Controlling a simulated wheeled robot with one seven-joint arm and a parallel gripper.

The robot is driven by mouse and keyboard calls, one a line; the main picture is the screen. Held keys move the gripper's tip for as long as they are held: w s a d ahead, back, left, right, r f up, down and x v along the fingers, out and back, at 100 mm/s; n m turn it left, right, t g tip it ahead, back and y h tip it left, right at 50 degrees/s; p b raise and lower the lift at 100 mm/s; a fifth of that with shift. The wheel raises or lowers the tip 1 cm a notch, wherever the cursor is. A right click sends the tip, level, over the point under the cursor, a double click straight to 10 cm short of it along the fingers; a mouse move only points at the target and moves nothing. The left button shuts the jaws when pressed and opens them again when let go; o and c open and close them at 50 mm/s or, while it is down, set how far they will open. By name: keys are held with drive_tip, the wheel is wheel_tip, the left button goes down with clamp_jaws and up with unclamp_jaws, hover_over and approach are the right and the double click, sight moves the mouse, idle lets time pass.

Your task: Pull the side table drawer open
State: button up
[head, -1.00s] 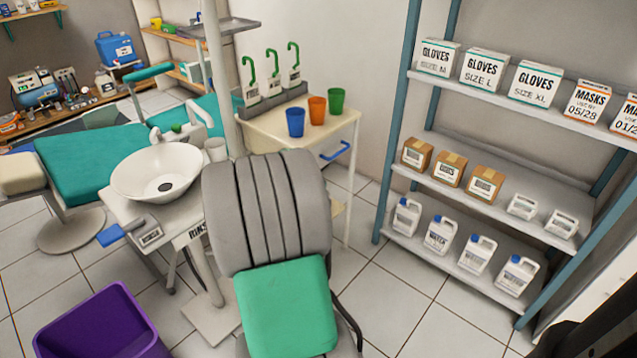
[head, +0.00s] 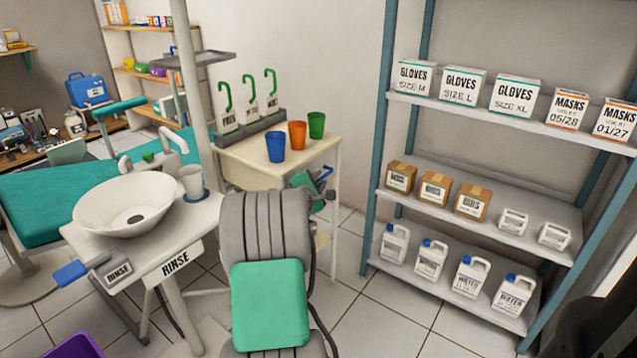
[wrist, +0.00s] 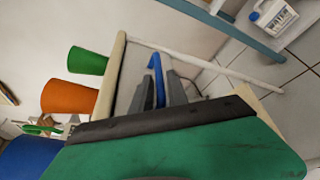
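The side table (head: 242,155) stands left of the shelf rack, with a cream top and pale legs. Its blue drawer handle (head: 326,172) shows at the front right, partly covered by my gripper (head: 318,183). In the wrist view, the blue handle (wrist: 157,78) lies between the two grey fingers of my gripper (wrist: 161,88). The fingers stand apart, one on each side of the handle; firm contact cannot be made out. The drawer front (wrist: 133,75) looks level with the table; its lower part is hidden behind the fingers and my green gripper body.
Blue (head: 275,146), orange (head: 297,134) and green (head: 316,124) cups stand on the table near its front edge. A white sink (head: 125,215) is left. The shelf rack (head: 376,160) stands right. Floor between table and rack is clear.

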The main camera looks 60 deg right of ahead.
clamp_jaws()
drive_tip(key=shift+f, duration=0.15)
idle(1.1)
